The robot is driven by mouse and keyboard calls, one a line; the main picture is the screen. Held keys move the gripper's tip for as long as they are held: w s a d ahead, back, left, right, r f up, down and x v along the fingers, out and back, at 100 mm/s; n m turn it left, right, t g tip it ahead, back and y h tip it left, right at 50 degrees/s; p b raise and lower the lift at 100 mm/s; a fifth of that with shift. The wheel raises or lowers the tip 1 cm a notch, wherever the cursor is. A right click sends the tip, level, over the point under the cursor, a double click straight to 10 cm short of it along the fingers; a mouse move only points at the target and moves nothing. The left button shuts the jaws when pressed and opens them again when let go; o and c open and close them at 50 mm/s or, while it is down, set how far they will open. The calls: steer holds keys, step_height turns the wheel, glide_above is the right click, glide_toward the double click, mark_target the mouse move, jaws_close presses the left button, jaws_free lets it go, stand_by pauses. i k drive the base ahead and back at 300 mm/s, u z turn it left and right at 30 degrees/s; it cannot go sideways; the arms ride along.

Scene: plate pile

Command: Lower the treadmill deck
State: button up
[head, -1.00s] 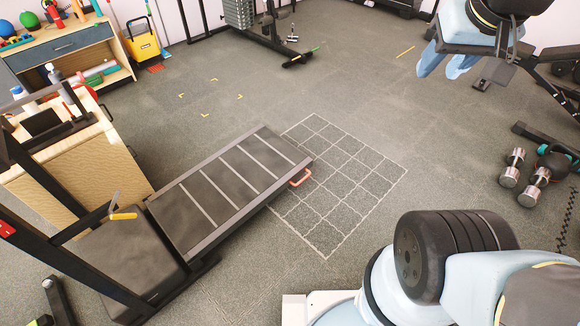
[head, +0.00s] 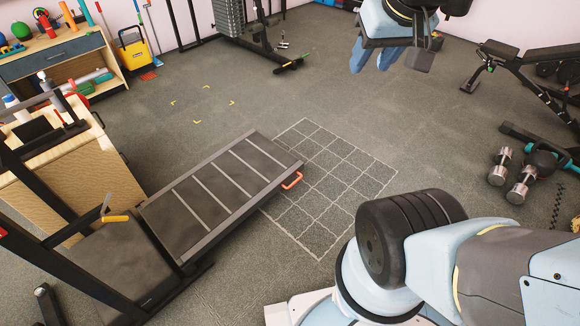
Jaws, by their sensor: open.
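The treadmill deck (head: 232,192) is a long dark slab with pale cross stripes, lying left of centre. Its near end meets the treadmill's dark cover (head: 118,262) and black frame (head: 50,222). Its far end lies over a corner of a white floor grid; I cannot judge its exact tilt or height. An orange-red handle (head: 292,180) sticks out from its far right corner. A yellow-tipped lever (head: 115,218) is beside the frame. My gripper (head: 370,70), with pale blue fingers, is open and empty at the top, well apart from the deck and handle.
The white floor grid (head: 352,198) is otherwise bare. Yellow corner marks (head: 200,122) lie on open floor behind. Dumbbells (head: 518,188) and a weight bench (head: 515,62) stand at right. A wooden cabinet (head: 60,190) is close to the treadmill's left; a shelf (head: 70,72) stands behind.

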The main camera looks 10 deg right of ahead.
mark_target(193, 213)
steer(key=u, duration=0.05)
steer(key=i, duration=0.95)
steer(key=z, duration=0.1)
